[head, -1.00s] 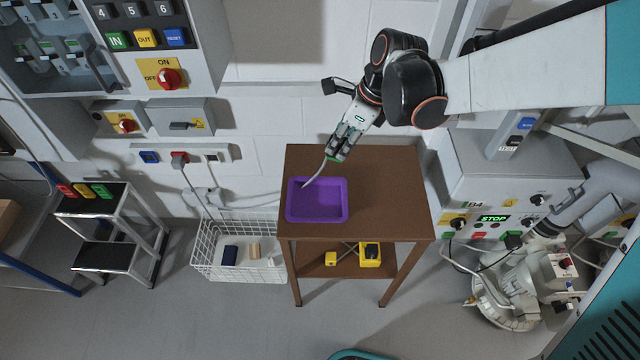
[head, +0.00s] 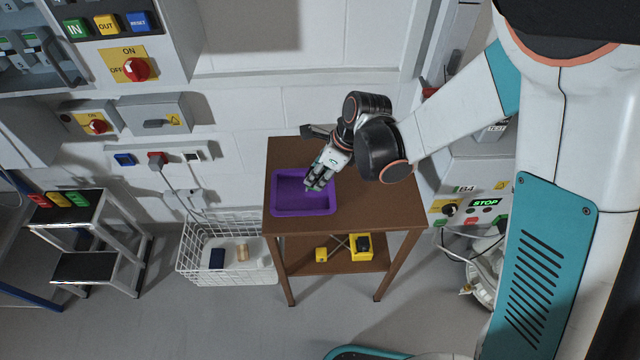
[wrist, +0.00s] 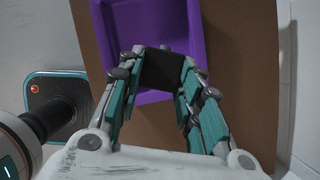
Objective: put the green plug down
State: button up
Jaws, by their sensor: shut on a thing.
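My gripper (head: 314,183) reaches down over the purple tray (head: 277,208) on the brown table (head: 360,210), its fingertips at the tray's right part in the head view. In the wrist view my gripper (wrist: 163,58) is shut on a dark, blocky thing (wrist: 163,72), which I take to be the green plug; no green face of it shows. The purple tray (wrist: 104,45) lies beneath and beyond the fingertips in the wrist view. In the head view the fingers hide the plug, and I cannot tell whether it touches the tray floor.
A white wire basket (head: 190,260) stands left of the table. Yellow items (head: 360,246) lie on its lower shelf. The tabletop right of the tray is bare. A wall panel with a red switch (head: 137,68) is at upper left, a grey STOP machine (head: 470,185) at right.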

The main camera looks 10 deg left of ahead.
notch_tip(320, 180, down, 4)
jog(key=shift+f+b, duration=0.15)
jog(key=shift+b, duration=0.6)
jog(key=o, duration=1.2)
jog(key=shift+c, duration=0.2)
jog(key=p+v, duration=0.4)
jog(key=v, duration=0.8)
